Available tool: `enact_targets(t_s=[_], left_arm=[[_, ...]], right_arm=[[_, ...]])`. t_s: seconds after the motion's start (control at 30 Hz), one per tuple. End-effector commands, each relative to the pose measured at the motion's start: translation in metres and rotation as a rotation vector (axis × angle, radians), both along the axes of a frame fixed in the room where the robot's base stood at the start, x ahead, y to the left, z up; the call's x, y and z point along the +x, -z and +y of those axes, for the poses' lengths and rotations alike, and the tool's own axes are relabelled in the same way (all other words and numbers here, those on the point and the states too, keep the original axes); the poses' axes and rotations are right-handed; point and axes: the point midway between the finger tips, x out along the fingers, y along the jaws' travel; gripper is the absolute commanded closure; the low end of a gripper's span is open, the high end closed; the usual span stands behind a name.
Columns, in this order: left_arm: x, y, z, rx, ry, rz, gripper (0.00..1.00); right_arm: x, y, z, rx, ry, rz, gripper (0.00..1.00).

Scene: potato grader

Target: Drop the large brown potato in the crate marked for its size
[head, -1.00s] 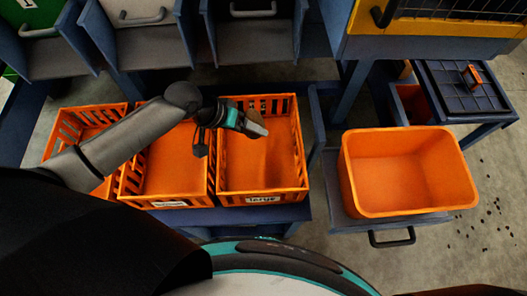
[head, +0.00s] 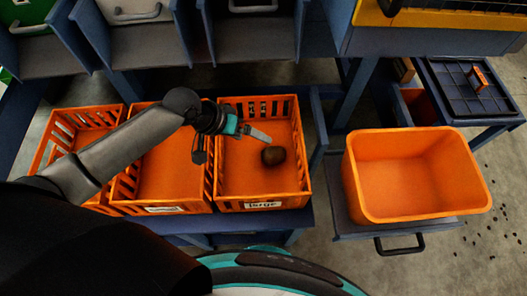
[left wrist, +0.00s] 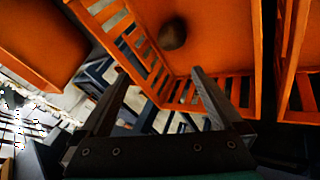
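The large brown potato (head: 273,155) is inside the right-hand orange slatted crate, labelled "large" (head: 263,205), towards its right side. It also shows, dark and a little blurred, in the left wrist view (left wrist: 172,34). I cannot tell whether it has come fully to rest. My left gripper (head: 262,136) is above the same crate, up and left of the potato and apart from it. In the left wrist view its two fingers (left wrist: 160,88) are spread with nothing between them. My right gripper is not in view.
Two more orange slatted crates stand to the left: a labelled middle one (head: 160,210) and a far-left one (head: 60,125). A plain orange bin (head: 418,215) stands to the right on a drawer-like shelf. Blue posts and chutes rise behind the crates.

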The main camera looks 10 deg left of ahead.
Motion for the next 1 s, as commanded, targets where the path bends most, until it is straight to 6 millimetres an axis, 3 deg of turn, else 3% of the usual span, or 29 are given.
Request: enact_targets(t_s=[0.23, 0.37, 0.8, 1.0], left_arm=[[-0.001, -0.001, 0.001, 0.001, 0.001, 0.002, 0.0], [-0.005, -0.013, 0.008, 0.003, 0.0, 0.003, 0.0], [-0.035, -0.095, 0.052, 0.005, 0.002, 0.002, 0.0], [-0.044, -0.118, 0.065, 0.003, 0.0, 0.002, 0.0]], right_arm=[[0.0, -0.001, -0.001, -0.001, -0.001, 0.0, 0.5], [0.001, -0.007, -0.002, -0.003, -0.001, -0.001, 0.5], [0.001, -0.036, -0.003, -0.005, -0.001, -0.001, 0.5], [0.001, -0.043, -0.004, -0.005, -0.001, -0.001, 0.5]])
